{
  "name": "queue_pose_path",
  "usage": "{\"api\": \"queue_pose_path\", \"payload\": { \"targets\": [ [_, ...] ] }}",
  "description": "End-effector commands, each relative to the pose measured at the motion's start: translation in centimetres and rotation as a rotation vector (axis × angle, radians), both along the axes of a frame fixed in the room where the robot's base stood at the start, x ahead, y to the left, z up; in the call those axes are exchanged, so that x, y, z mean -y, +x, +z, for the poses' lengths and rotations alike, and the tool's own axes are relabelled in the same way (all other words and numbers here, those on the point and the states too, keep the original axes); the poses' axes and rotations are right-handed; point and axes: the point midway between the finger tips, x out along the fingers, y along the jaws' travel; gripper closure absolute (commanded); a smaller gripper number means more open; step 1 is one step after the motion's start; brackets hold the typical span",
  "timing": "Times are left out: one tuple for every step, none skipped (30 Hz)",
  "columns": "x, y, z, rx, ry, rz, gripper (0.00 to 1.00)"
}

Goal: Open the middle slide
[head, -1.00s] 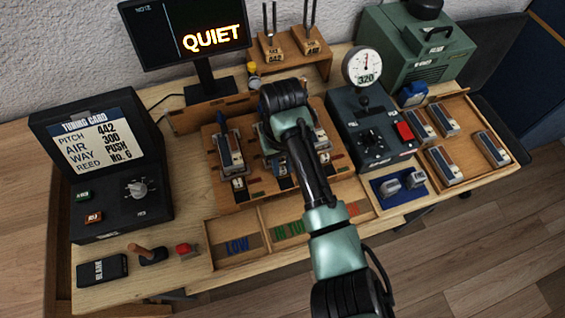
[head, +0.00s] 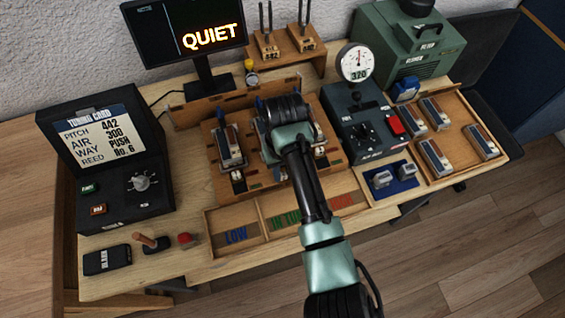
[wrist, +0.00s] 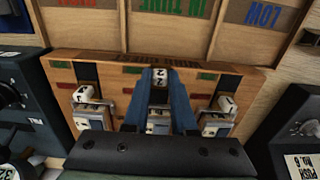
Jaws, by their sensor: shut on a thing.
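The sloped wooden slide board (head: 222,190) stands mid-bench, with three reed units side by side. The left unit (head: 229,145) shows in the head view; my arm covers most of the middle one. In the wrist view, my gripper (wrist: 160,80) has its blue fingers shut on the middle slide's white knob (wrist: 160,73), marked 2. This knob sits nearer the trays than the side knobs, marked 1 (wrist: 225,102) and 3 (wrist: 83,93). The middle slide's track is hidden by my fingers. In the head view, my wrist (head: 287,118) hides the fingertips.
Divided trays marked LOW (head: 236,236) and IN TUNE (head: 286,220) lie in front of the board. A dark gauge box (head: 365,130) stands close on its right, the tuning card box (head: 110,155) on its left. The monitor (head: 185,35) reads QUIET.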

Motion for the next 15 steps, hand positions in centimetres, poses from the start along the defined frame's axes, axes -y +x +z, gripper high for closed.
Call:
{"api": "queue_pose_path", "payload": {
  "targets": [
    [0.19,-0.37,-0.02,-0.016,-0.004,-0.002,1.0],
    [0.21,-0.38,-0.04,-0.017,-0.005,-0.002,1.0],
    [0.22,-0.4,-0.07,-0.017,-0.005,-0.002,1.0],
    [0.22,-0.41,-0.08,-0.018,-0.005,-0.003,1.0],
    [0.22,-0.42,-0.1,-0.018,-0.005,-0.003,1.0],
    [0.22,-0.43,-0.11,-0.019,-0.005,-0.003,1.0],
    [0.22,-0.43,-0.12,-0.019,-0.005,-0.003,0.72],
    [0.22,-0.42,-0.13,-0.018,-0.005,-0.003,0.67],
    [0.21,-0.4,-0.13,-0.018,-0.005,-0.003,0.59],
    [0.2,-0.4,-0.12,-0.017,-0.005,-0.003,0.54],
    [0.2,-0.38,-0.11,-0.016,-0.004,-0.003,0.48],
    [0.19,-0.36,-0.1,-0.016,-0.004,-0.003,0.45],
    [0.19,-0.35,-0.09,-0.016,-0.004,-0.002,0.45],
    [0.18,-0.34,-0.09,-0.016,-0.004,-0.002,0.45],
    [0.18,-0.32,-0.08,-0.015,-0.004,-0.002,0.45]
  ]
}}
